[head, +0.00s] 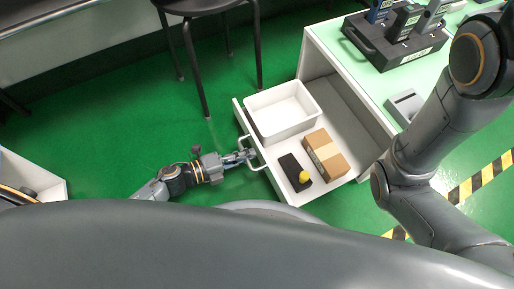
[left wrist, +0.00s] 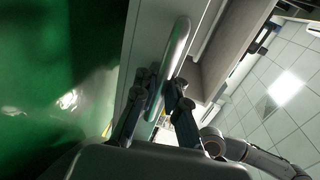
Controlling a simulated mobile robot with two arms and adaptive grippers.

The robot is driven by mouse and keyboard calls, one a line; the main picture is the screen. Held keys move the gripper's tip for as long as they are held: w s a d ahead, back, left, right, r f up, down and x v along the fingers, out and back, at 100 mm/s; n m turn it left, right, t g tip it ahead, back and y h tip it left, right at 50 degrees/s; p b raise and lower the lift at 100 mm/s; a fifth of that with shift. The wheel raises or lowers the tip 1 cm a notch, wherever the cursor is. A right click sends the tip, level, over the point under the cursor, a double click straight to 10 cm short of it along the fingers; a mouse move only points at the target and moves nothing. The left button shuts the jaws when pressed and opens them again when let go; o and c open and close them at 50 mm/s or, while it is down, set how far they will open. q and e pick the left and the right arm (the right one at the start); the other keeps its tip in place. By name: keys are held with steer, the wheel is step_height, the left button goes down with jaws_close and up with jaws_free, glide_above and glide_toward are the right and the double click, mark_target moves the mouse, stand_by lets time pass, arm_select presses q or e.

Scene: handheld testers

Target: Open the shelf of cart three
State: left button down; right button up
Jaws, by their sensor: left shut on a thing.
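The cart (head: 318,50) is a white unit with a pale green top at the right of the head view. Its shelf, a white drawer (head: 316,196), is pulled out to the left. My left gripper (head: 246,156) is shut on the drawer's handle (head: 255,166) at its front. The left wrist view shows the gripper's fingers (left wrist: 158,98) around the bar handle (left wrist: 176,50). Inside the drawer are a white bin (head: 283,132), a brown box (head: 326,154) and a black device with a yellow knob (head: 294,172). My right arm shows at the right; its gripper is out of view.
A black tray (head: 366,47) with handheld testers stands on the cart top, with a grey device (head: 403,106) nearer. A black stool (head: 198,8) stands behind the drawer. Green floor (head: 120,140) is free left of the drawer. A white box (head: 30,175) lies far left.

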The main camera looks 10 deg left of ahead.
arm_select(q)
steer(key=shift+s+a+r, duration=0.1)
steer(key=shift+s+a, duration=0.05)
steer(key=c, duration=1.4)
jaws_free()
steer(key=shift+a, duration=0.1)
steer(key=v, duration=1.2)
